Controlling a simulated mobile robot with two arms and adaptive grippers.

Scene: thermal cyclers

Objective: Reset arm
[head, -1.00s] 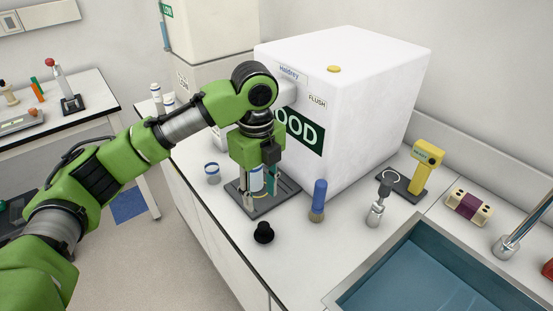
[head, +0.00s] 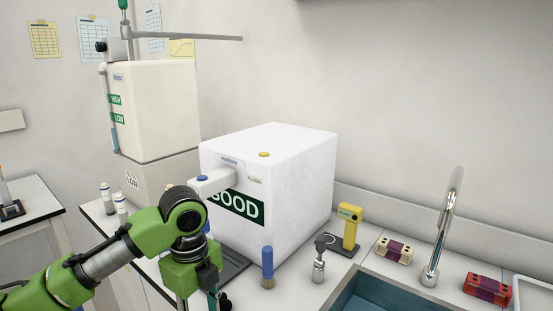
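My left arm comes in from the lower left. My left gripper (head: 198,303) points down at the bottom edge, in front of the white dispenser box (head: 290,170) marked GOOD. Two finger parts show apart, but the fingertips are cut off by the frame's bottom edge. I cannot tell whether anything is between them. A dark tray (head: 234,264) lies beside the gripper, at the box's foot. My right gripper is not in view.
A sink (head: 375,297) with a tap (head: 436,240) is at lower right. Two white bottles (head: 120,207) stand at left. A tall cream unit (head: 155,105) stands behind.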

